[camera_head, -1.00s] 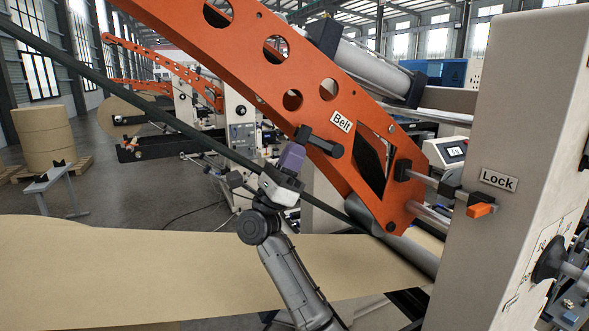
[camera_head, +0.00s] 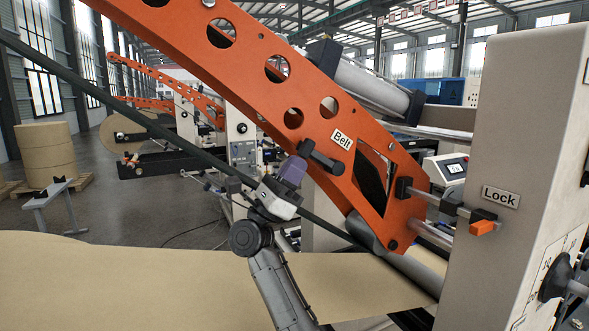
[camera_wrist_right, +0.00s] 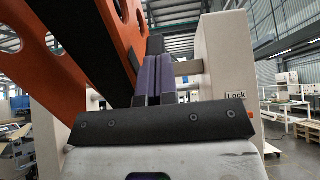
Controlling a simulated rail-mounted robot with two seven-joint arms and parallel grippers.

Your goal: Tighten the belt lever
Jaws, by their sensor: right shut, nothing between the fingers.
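The belt lever (camera_head: 321,159) is a short black handle on the orange arm (camera_head: 385,150), just left of the "Belt" label (camera_head: 342,139). It slants down to the right. My right gripper (camera_head: 291,170) has purple fingers and is shut and empty. Its fingertips are right beside the lever's left end; I cannot tell whether they touch it. In the right wrist view the purple fingers (camera_wrist_right: 153,80) are together, pointing up past the orange arm (camera_wrist_right: 75,70). A small dark piece shows above their tips; I cannot tell if it is the lever. My left gripper is not in view.
A dark green diagonal bar (camera_head: 150,118) passes behind my right gripper. The kraft web (camera_head: 130,280) spreads below. A beige machine post (camera_head: 520,130) with a "Lock" label (camera_head: 501,197) and an orange-tipped lever (camera_head: 481,227) stands at the right.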

